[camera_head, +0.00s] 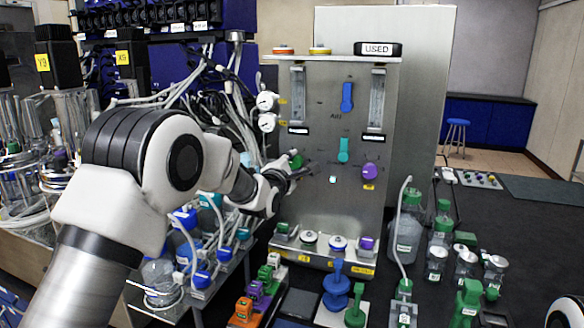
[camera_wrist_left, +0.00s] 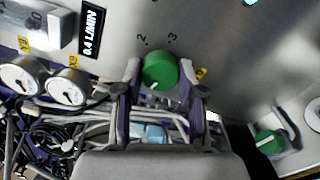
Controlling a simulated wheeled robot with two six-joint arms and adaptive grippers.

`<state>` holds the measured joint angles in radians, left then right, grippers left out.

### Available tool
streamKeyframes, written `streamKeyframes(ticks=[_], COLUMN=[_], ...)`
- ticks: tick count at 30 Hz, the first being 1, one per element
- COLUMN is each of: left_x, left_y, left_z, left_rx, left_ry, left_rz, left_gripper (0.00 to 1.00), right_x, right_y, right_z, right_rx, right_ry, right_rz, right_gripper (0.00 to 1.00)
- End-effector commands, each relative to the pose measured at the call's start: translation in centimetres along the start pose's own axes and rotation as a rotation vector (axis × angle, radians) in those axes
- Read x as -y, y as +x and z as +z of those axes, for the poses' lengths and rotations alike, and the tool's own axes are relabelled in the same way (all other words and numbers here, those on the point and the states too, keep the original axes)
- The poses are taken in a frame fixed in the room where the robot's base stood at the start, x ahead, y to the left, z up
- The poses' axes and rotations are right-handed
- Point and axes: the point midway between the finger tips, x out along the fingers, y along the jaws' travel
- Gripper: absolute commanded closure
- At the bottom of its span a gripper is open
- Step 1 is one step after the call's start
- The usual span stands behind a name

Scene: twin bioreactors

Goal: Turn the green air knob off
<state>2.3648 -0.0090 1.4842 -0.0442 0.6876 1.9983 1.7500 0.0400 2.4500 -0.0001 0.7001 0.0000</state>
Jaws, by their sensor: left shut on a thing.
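The green air knob (camera_head: 297,161) sits on the left side of the upright steel panel (camera_head: 335,110), below the gauges. It shows clearly in the left wrist view (camera_wrist_left: 160,70), with a white mark and the printed digits 2 and 3 above it. My left gripper (camera_head: 301,172) reaches the panel from the left. In the left wrist view my left gripper (camera_wrist_left: 166,82) has one finger on each side of the knob and is shut on it. The gripper partly covers the knob in the head view. My right gripper is out of view.
Blue (camera_head: 347,97), teal (camera_head: 343,150) and purple (camera_head: 369,171) knobs share the panel. Two round gauges (camera_head: 267,111) and loose tubing lie close to my left arm. Bottles (camera_head: 408,228) and green-capped vessels stand on the dark bench at right.

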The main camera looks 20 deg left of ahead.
Motion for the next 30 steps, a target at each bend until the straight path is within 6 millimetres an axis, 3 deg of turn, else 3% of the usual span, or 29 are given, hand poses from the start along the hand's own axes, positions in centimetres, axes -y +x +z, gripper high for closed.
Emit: streamKeyframes(ticks=[12,27,28,30], left_x=[-0.61,-0.72,-0.72,-0.66], left_y=[0.07,0.07,0.07,0.06], left_z=[0.3,0.3,0.3,0.27], left_rx=[0.007,0.008,0.008,0.007], left_ry=[-0.193,-0.216,-0.216,-0.216], left_rz=[0.012,0.013,0.013,0.012], left_gripper=[0.96,0.96,0.58,0.36], right_x=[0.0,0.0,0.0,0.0], right_y=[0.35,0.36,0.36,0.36], right_z=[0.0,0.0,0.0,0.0], right_rx=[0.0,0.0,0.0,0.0], right_ry=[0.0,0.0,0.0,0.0], right_rz=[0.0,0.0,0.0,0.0], right_gripper=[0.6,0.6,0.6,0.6])
